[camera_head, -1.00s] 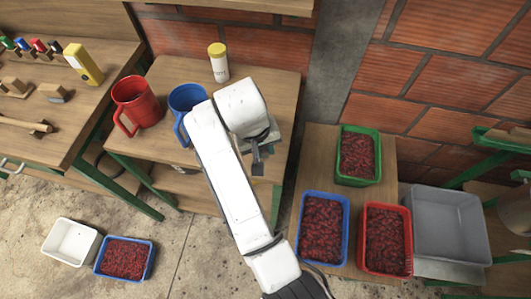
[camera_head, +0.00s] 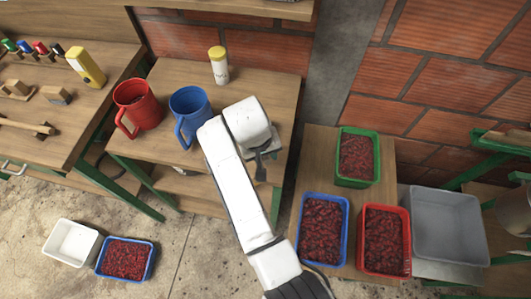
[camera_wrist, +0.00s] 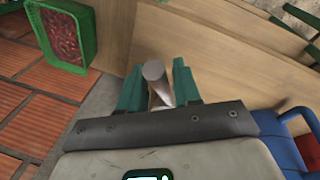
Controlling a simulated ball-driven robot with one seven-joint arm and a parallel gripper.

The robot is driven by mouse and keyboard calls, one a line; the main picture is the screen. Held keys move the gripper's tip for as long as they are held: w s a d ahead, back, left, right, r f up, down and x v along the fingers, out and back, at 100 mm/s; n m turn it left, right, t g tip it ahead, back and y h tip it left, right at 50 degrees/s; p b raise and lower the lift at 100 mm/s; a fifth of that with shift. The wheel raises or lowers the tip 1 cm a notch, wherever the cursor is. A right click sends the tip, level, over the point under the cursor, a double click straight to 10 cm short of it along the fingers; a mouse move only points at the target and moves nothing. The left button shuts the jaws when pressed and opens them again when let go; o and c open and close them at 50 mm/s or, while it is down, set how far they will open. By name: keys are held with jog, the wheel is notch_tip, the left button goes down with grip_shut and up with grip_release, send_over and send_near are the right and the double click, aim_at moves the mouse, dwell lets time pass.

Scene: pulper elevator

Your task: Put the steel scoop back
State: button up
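My gripper (camera_wrist: 158,92) has teal fingers on both sides of a grey, round-ended metal rod (camera_wrist: 154,72) in the wrist view. The rod fills the gap between the fingers and looks like the handle of the steel scoop; its bowl is not visible. In the head view my gripper (camera_head: 262,155) is over the right part of the middle wooden table (camera_head: 262,88), right of the blue mug (camera_head: 189,110). My white arm covers much of that area, and I cannot make out the scoop there.
A red mug (camera_head: 138,105) and a yellow-capped white bottle (camera_head: 218,66) stand on the table. To the right, a lower table holds green (camera_head: 358,182), blue (camera_head: 346,230) and red (camera_head: 407,240) crates of red berries. A grey bin (camera_head: 447,225) stands beside them.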

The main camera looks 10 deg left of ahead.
jog(key=shift+o, duration=1.2)
jog(key=shift+r, duration=0.15)
jog(key=v, duration=1.2)
